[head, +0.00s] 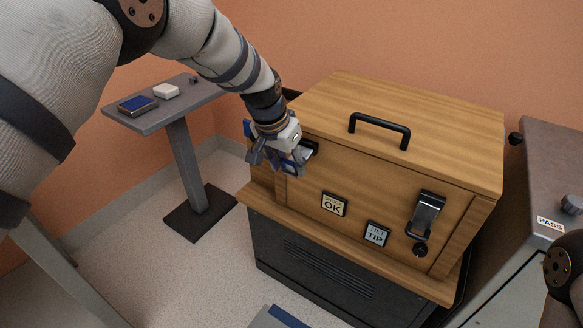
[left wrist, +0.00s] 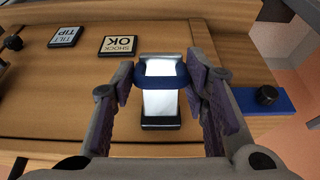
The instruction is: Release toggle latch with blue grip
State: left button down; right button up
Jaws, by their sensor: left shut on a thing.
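The wooden case (head: 375,185) has its lid shut. The toggle latch with the blue grip (left wrist: 160,75) shows in the left wrist view, a pale metal plate with a blue band across it, against the case's front. My left gripper (left wrist: 162,88) has a finger on each side of the latch and is shut on the blue grip. In the head view my left gripper (head: 279,158) is at the left end of the case front and hides most of this latch. Whether the latch lever has lifted is hard to tell. My right gripper is out of view.
A second latch (head: 427,213) with a black grip is at the right of the front. Two label plates (head: 334,204) sit between. A black handle (head: 380,128) tops the lid. A grey side table (head: 165,112) is at left, a grey cabinet (head: 545,180) at right.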

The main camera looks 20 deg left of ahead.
pick_arm(q)
jog(key=shift+w+r+g+b, duration=0.3)
jog(key=shift+r+g, duration=0.15)
jog(key=shift+g, duration=0.15)
jog(key=shift+r, duration=0.1)
jog(key=c, duration=0.9)
grip_release()
jog(key=v, duration=1.1)
jog(key=shift+s+r, duration=0.1)
jog(key=shift+r, duration=0.3)
